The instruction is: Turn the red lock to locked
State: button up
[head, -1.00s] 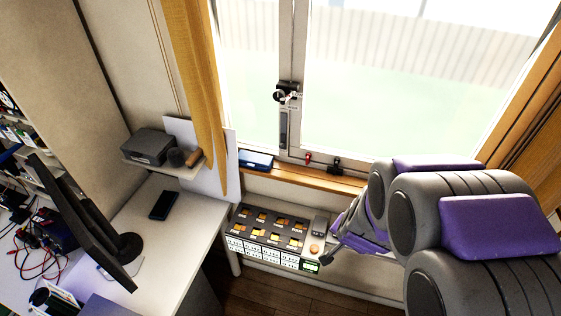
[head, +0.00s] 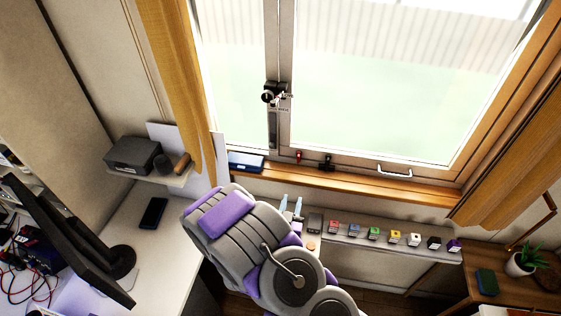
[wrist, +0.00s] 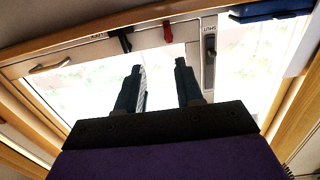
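The red lock (head: 298,157) is a small red lever at the bottom of the window frame, just left of a similar black lever (head: 327,162). In the wrist view the red lock (wrist: 167,31) hangs near the top, with the black lever (wrist: 122,38) to its left. My gripper (head: 291,206) is below the red lock in the head view, apart from it. In the wrist view, my gripper (wrist: 161,82) has its two fingers spread with the bright window between them. The gripper is open and touches neither lever.
A dark window handle (head: 272,93) is on the frame above. A blue case (head: 245,161) lies on the wooden sill (head: 400,188). Several small coloured blocks (head: 374,233) line a shelf right of my gripper. A monitor (head: 62,245) stands on the desk at left.

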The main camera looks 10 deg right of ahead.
jog(key=a, duration=0.1)
jog(key=b, duration=0.7)
send_near(298, 161)
jog(key=shift+n+t, duration=0.3)
jog(key=x, duration=0.8)
jog(key=shift+w+f, duration=0.25)
jog(key=shift+y, duration=0.3)
grip_shut()
